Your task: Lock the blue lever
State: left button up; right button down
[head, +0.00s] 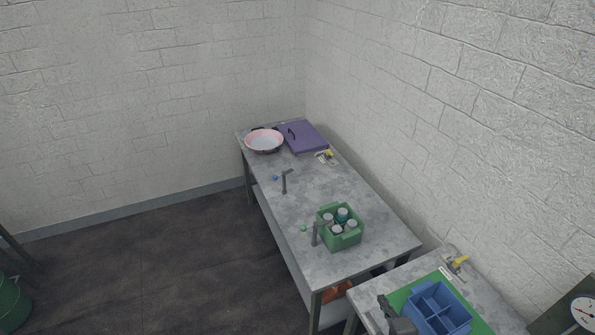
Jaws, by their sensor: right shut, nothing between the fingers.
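A small blue knob (275,178), which looks like the end of the blue lever, shows at the left edge of the long grey table. It is beside a dark upright post (284,183) with a short arm on top. The lever's exact angle is too small to tell. My right gripper (386,301) is at the bottom of the view, by the left side of the nearer table, far from the blue knob. It is shut and empty. My left gripper is out of view.
A similar post (315,234) with a green knob (303,228) stands beside a green crate (351,243) of bottles. A pink bowl (264,136) and purple board (304,137) are at the far end. A blue divided tray (462,318) lies on the nearer table (480,290).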

aim_at(275, 177)
jog(key=u, duration=0.2)
jog(key=i, duration=1.65)
jog(key=u, duration=0.55)
